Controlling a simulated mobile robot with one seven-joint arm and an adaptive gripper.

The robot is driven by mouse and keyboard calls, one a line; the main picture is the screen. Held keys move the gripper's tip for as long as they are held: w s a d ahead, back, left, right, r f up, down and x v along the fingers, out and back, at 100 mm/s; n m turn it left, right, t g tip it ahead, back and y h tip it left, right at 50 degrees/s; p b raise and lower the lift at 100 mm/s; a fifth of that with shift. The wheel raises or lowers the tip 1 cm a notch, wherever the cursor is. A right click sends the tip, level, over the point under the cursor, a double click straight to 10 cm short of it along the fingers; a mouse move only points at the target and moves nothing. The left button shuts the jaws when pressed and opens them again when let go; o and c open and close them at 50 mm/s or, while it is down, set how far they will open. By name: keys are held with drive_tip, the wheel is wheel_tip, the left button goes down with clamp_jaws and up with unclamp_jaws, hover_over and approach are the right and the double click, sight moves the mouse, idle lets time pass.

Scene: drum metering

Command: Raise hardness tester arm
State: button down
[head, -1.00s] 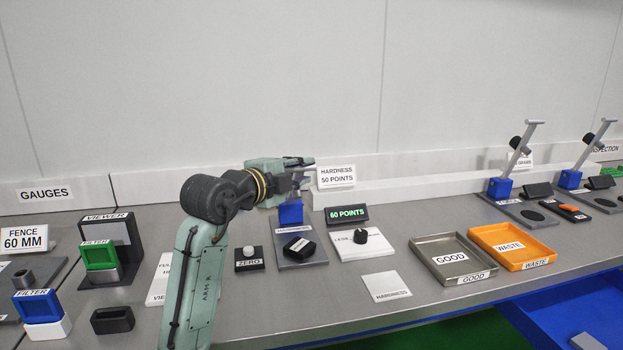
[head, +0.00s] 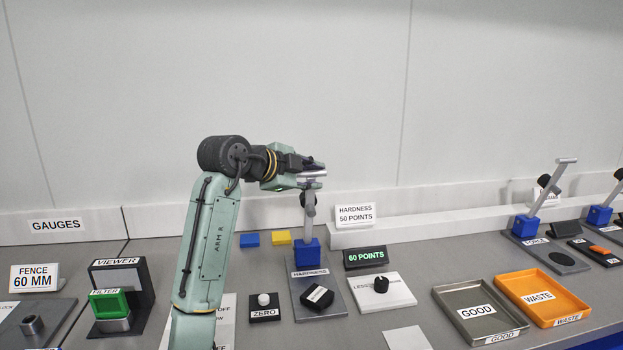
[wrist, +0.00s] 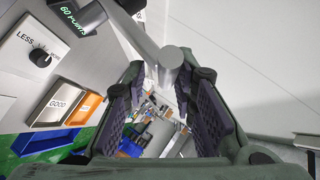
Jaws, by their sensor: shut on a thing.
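The hardness tester (head: 318,270) stands on the bench in the head view, with a blue block (head: 306,256) at its rear and a dark labelled piece (head: 317,296) on its plate. Its grey arm (head: 309,225) rises almost upright from the blue block. My gripper (head: 308,166) is at the top of that arm, shut on its grey bar handle (head: 313,174). In the wrist view, the round grey handle (wrist: 171,62) lies between the two dark finger pads of my gripper (wrist: 163,85). The fingers partly hide the handle.
A "60 POINTS" display (head: 366,257) and a knob panel (head: 397,292) stand right of the tester. A zero button (head: 264,306) is on its left. The grey good tray (head: 455,292) and orange waste tray (head: 520,287) are farther right. The wall is close behind.

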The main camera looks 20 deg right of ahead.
drive_tip(key=shift+w+f, duration=0.15)
drive_tip(key=shift+f, duration=0.1)
drive_tip(key=c, duration=1.7)
unclamp_jaws()
drive_tip(key=shift+o, duration=0.6)
drive_tip(key=shift+d+f, duration=0.1)
drive_tip(key=shift+r, duration=0.2)
drive_tip(key=v, duration=1.2)
